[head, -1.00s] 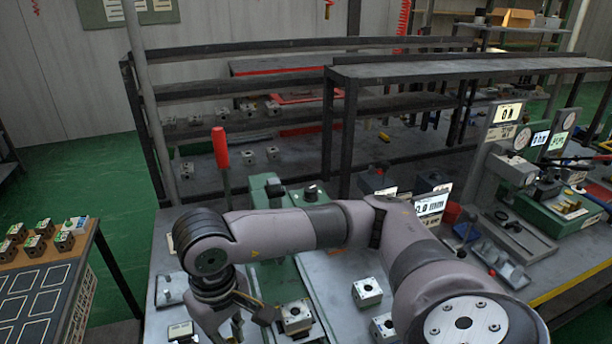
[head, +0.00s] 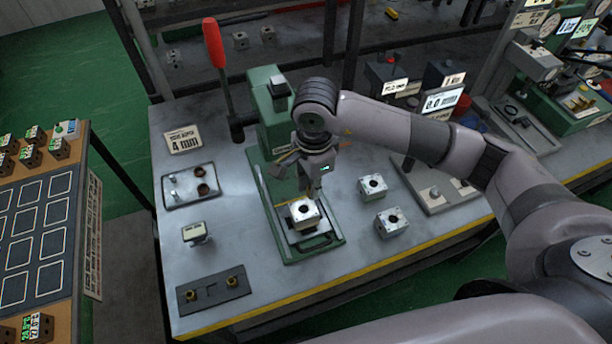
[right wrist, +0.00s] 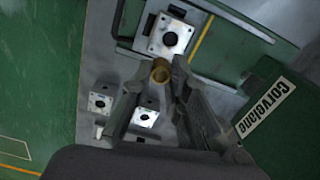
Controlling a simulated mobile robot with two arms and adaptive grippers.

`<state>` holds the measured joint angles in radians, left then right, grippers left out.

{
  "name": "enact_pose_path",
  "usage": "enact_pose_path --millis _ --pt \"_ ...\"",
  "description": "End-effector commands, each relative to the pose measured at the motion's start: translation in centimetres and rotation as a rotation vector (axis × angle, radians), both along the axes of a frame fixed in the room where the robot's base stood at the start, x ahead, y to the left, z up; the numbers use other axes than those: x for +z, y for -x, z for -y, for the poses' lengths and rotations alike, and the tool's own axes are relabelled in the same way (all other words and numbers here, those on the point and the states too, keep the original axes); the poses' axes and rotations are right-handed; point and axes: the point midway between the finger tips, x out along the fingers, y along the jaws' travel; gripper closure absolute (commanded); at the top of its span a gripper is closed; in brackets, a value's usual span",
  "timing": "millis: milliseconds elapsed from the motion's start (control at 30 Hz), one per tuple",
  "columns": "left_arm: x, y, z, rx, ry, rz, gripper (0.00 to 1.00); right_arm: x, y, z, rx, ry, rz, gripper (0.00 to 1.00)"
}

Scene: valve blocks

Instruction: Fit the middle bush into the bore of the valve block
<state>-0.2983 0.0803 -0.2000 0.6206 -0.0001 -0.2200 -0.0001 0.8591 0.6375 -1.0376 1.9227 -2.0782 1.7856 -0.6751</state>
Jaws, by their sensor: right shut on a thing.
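My right gripper (head: 313,188) points down over the bed of the green press, just above the valve block (head: 304,212). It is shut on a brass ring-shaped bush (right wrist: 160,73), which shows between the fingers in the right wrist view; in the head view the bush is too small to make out. The valve block is a pale metal cube with a dark round bore on top, and it also shows in the right wrist view (right wrist: 158,45). There the bush appears apart from the bore, offset to one side. My left gripper is not in view.
The green press (head: 275,122) with a red-handled lever (head: 214,45) stands behind the block. Two more blocks (head: 373,187) (head: 391,224) sit to the right. A dark plate (head: 210,291) with two brass bushes lies front left. A small tray (head: 189,187) is at left.

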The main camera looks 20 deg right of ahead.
Motion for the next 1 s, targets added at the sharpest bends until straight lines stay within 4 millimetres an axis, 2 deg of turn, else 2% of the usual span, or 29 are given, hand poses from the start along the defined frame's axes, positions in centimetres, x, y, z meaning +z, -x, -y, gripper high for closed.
enact_pose_path --millis 100,300,633,900,1000 --pt "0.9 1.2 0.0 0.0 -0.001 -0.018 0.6 -0.8 -0.7 -0.8 -0.238 0.006 -0.008 1.0" --pt "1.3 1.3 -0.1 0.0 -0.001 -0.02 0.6 -1.8 -1.3 -1.2 -0.448 0.013 -0.006 1.0" --pt "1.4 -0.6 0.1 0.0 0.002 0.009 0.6 -1.9 -1.4 -1.3 -0.472 0.014 -0.006 1.0" --pt "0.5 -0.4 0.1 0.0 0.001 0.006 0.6 -2.1 -1.4 -1.3 -0.469 0.015 -0.007 1.0" --pt "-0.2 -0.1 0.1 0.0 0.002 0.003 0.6 -2.9 -1.3 -1.3 -0.468 0.017 -0.008 1.0"
